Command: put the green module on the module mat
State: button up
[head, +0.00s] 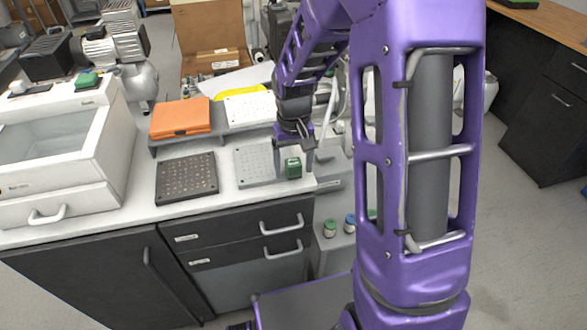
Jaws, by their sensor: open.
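A small green block, likely the green module (293,168), sits at the right edge of a light grey perforated plate (248,168) on the counter. My gripper (293,158) points down over the green block, its jaws open with the fingers at either side of it. Whether the fingers touch the block is too small to tell. A black perforated mat (186,178) lies to the left of the grey plate, with nothing on it. Which of the two is the module mat, I cannot tell for sure.
An orange case (180,118) and a white perforated plate (250,109) stand on a raised shelf behind. A white machine (60,150) with another green item (87,80) on top fills the left. Small jars (330,229) stand lower right. My arm hides part of the right.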

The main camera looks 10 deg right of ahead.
grip_shut()
dwell(0.3)
jog(key=shift+r, duration=0.1)
